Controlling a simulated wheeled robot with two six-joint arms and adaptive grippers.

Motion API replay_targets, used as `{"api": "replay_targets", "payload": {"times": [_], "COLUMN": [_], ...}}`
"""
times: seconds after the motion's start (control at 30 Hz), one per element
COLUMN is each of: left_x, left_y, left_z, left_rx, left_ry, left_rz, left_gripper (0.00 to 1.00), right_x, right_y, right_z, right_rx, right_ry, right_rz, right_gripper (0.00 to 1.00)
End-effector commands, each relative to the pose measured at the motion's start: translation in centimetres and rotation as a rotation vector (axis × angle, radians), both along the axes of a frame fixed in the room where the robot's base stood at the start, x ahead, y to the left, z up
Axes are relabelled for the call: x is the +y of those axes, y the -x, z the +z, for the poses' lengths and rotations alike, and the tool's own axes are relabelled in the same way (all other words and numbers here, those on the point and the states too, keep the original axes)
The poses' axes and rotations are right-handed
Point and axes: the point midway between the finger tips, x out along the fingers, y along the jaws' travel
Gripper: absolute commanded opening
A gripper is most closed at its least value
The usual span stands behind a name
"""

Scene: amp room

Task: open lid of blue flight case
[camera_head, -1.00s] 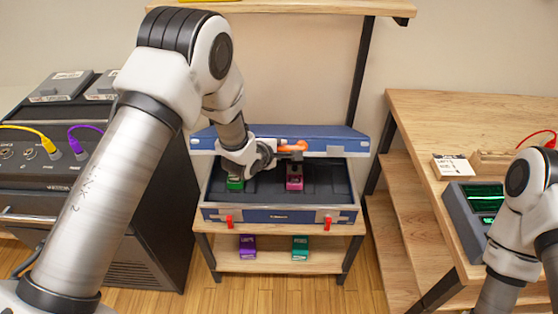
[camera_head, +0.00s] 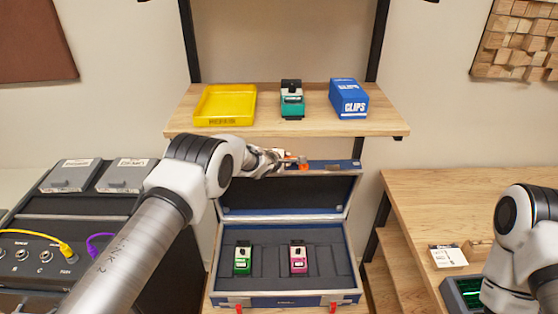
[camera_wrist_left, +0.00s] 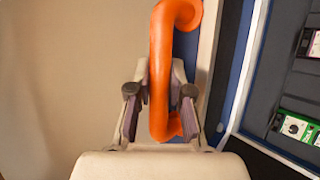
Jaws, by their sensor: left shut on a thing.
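The blue flight case (camera_head: 262,300) stands in the middle of the head view. Its lid (camera_head: 285,192) stands raised at the back, with its dark lining facing me. The orange handle (camera_head: 303,163) is at the lid's upper edge. My left gripper (camera_head: 285,161) is shut on this handle. In the left wrist view, the fingers (camera_wrist_left: 160,98) sit on both sides of the orange handle (camera_wrist_left: 162,60). Inside the case are a green pedal (camera_head: 243,258) and a pink pedal (camera_head: 298,257). My right arm shows at the right edge, but its gripper is out of view.
Above the lid, a wooden shelf (camera_head: 225,130) holds a yellow tray (camera_head: 224,104), a teal pedal (camera_head: 292,105) and a blue box marked CLIPS (camera_head: 348,99). An amplifier (camera_head: 40,215) stands left, and a wooden table (camera_head: 430,200) right.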

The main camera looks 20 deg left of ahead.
Motion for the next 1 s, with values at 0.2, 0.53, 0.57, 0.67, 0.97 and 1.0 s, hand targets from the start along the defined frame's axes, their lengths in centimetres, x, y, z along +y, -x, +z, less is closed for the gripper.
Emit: {"api": "replay_targets", "payload": {"times": [0.2,0.53,0.57,0.67,0.97,1.0], "left_x": [-0.56,-0.64,-0.64,-0.63,-0.64,-0.64], "left_y": [-0.9,-1.09,-1.09,-1.09,-1.08,-1.08], "left_z": [0.27,0.19,0.19,0.19,0.21,0.21], "left_rx": [0.0,0.0,0.0,0.0,0.0,0.0], "left_ry": [-0.001,0.001,0.001,0.001,0.0,0.0], "left_rz": [-0.001,0.001,0.001,0.001,0.0,0.0], "left_gripper": [0.0,0.0,0.0,0.0,0.45,0.45], "right_x": [-0.01,-0.01,-0.01,-0.01,-0.01,-0.01], "right_y": [0.0,0.0,0.0,0.0,-0.01,-0.01], "right_z": [1.08,1.11,1.12,1.12,1.12,1.13], "right_rx": [0.0,0.0,0.0,0.0,0.0,0.0], "right_ry": [0.0,0.0,0.0,0.0,0.0,0.0], "right_rz": [0.0,0.0,0.0,0.0,0.0,0.0], "right_gripper": [0.4,0.4,0.4,0.4,0.4,0.4]}}
